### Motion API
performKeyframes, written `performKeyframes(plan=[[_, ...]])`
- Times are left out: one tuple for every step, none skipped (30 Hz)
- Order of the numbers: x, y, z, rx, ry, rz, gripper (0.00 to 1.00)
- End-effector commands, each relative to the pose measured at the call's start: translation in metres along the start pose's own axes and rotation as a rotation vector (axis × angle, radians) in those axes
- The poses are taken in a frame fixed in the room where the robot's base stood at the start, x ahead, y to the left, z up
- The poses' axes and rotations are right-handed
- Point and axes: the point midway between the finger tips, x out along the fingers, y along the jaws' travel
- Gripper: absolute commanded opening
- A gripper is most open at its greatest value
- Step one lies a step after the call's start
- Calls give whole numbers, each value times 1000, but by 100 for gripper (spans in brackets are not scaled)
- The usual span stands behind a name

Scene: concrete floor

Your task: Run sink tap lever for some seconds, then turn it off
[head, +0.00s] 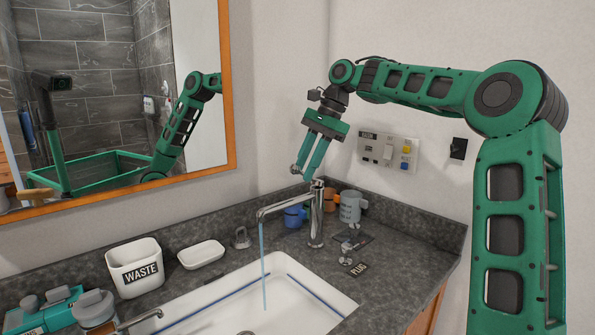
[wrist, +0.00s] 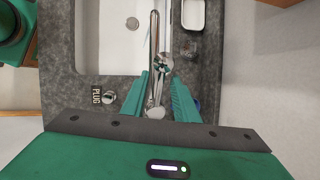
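The chrome sink tap (head: 316,218) stands on the dark counter behind the white basin (head: 240,305). A thin blue stream of water (head: 263,265) falls from its spout into the basin. The tap's lever is at its top, just below my fingertips in the head view. My gripper (head: 303,172) points down above the tap, with its fingers apart. In the wrist view the tap spout (wrist: 154,45) runs up the picture, and the tap shows between the two fingers of my gripper (wrist: 160,78). I cannot tell whether either finger touches the lever.
A white waste bin (head: 134,277) and a soap dish (head: 202,254) stand left of the tap. A grey mug (head: 350,206), an orange mug (head: 329,200) and a blue mug (head: 293,217) are behind it. A plug knob (head: 346,251) is at right. The mirror (head: 110,110) and wall are close.

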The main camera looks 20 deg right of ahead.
Motion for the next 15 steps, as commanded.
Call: performKeyframes(plan=[[0, 0, 0, 0, 0, 0, 27], [0, 0, 0, -1, 0, 0, 27], [-1, 0, 0, -1, 0, -1, 27], [-2, 0, 0, -1, 0, -1, 27], [-3, -1, 0, -1, -1, -1, 27], [-6, -1, 0, -2, -1, -2, 27], [-9, -1, 1, -2, -1, -2, 27], [-13, -1, 0, -2, -1, -2, 27], [-19, -1, 0, -1, -1, -3, 27], [-24, -1, 0, -1, -1, -3, 27], [-30, -1, 0, 0, -1, -4, 27], [-37, -1, 0, -1, 0, -3, 27], [-44, -1, 0, -1, 0, -4, 27], [-50, -1, 0, -2, 0, -3, 27], [-57, -1, 0, 0, -1, -4, 27]])
